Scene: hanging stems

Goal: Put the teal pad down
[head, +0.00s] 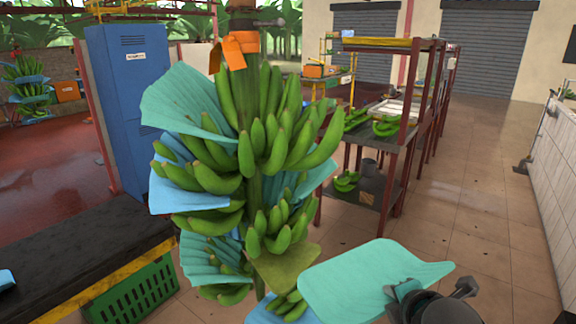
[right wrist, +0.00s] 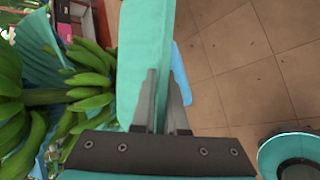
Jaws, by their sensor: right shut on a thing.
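The teal pad (head: 365,278) is a flat, pale teal sheet at the lower right of the hanging banana bunch (head: 255,185). My right gripper (head: 402,290) is shut on its right part and holds it in the air. In the right wrist view the pad (right wrist: 146,48) stands between the gripper fingers (right wrist: 162,90), with bananas close on its left. I cannot tell whether its far end touches the bunch. Other teal and blue sheets (head: 190,105) sit among the bunch's hands. My left gripper is not in view.
A dark table (head: 85,245) with a yellow edge stands at left, above a green crate (head: 135,292). A red-framed rack (head: 395,150) with bananas stands behind the bunch. Tiled floor (head: 480,220) is open at right. A round teal-rimmed thing (right wrist: 263,160) shows in the wrist view.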

